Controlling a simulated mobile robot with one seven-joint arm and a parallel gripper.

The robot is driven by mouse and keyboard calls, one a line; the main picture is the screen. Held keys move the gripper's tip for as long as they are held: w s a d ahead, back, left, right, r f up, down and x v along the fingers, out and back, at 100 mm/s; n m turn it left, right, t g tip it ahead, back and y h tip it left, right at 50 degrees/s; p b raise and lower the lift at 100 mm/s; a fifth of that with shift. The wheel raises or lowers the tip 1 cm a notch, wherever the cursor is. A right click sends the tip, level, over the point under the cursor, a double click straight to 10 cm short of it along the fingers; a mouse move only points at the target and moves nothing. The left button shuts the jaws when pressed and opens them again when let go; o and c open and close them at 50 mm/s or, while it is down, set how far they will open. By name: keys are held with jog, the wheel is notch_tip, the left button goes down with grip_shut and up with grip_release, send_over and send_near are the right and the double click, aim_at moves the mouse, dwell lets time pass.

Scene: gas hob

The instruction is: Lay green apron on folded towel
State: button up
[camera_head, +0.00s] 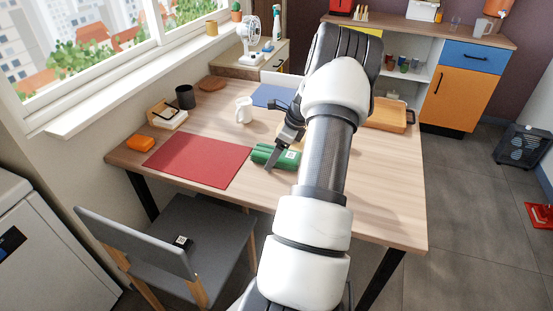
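The green apron (263,152) is a folded or rolled bundle with a white tag, lying on the wooden table beside the red mat. My gripper (277,155) is at the apron, with a dark finger reaching down across it. The arm hides part of the gripper and of the apron's right side, so I cannot tell whether the fingers are closed on it. I cannot pick out a folded towel for certain. A small dark patch with a white tag (182,241) shows on the grey chair seat, but I cannot tell what it belongs to.
The red mat (198,160) lies left of the apron. A white mug (244,110), black cup (185,97), orange item (141,143) and wooden tray (388,115) stand on the table (385,190). The grey chair (205,225) is at the front. The table's right front is bare.

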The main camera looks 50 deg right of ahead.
jog(key=shift+r, duration=0.1)
jog(key=c, duration=1.2)
jog(key=shift+c, duration=0.7)
jog(key=shift+r, duration=0.1)
